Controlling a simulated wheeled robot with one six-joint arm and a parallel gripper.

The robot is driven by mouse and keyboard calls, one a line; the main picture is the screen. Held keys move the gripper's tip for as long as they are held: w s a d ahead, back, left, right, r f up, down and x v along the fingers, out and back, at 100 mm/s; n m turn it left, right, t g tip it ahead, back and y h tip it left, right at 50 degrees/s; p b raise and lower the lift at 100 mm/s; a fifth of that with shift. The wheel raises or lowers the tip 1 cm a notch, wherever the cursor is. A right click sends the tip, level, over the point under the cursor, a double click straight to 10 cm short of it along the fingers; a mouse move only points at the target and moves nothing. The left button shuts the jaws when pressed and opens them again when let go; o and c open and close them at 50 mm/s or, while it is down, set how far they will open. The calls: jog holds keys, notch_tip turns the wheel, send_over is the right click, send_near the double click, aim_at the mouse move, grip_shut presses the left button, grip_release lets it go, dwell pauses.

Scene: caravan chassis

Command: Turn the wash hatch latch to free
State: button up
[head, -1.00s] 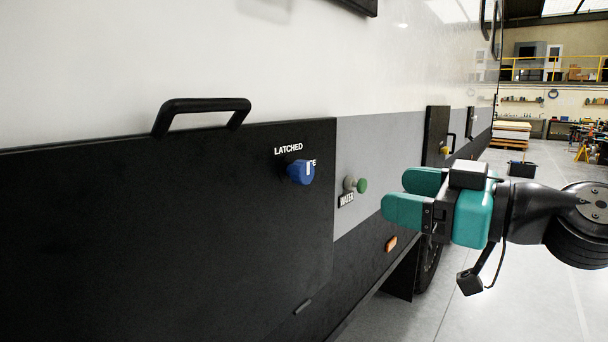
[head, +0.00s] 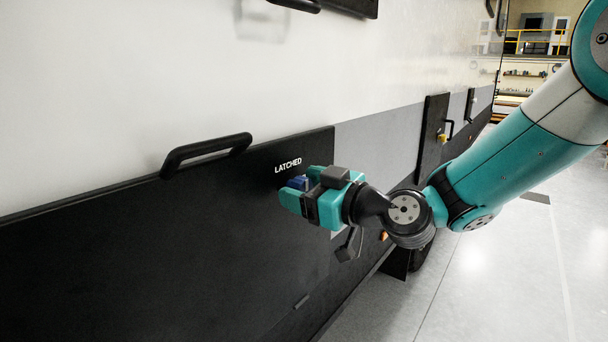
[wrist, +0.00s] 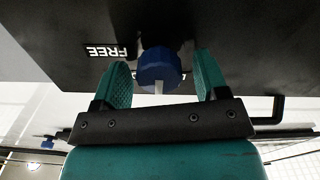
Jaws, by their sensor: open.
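The wash hatch (head: 150,240) is a large black panel low on the caravan's side. Its latch is a blue round knob (wrist: 160,68) with a white pointer mark. In the wrist view the knob sits between the two teal fingers of my open gripper (wrist: 163,80), with a gap showing on each side. The white pointer faces the gripper's base, away from the panel's upper picture edge. A FREE label (wrist: 106,51) shows beside the knob. In the head view my gripper (head: 291,191) covers most of the knob (head: 298,183), below the LATCHED label (head: 288,165).
A black handle (head: 205,153) sticks out at the hatch's top edge, left of my gripper. Another dark panel with a yellow knob (head: 442,138) is farther along the caravan. The floor (head: 480,270) to the right is clear.

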jog(key=shift+w+a, duration=0.1)
jog(key=shift+a, duration=0.05)
jog(key=shift+c, duration=0.2)
jog(key=c, duration=0.9)
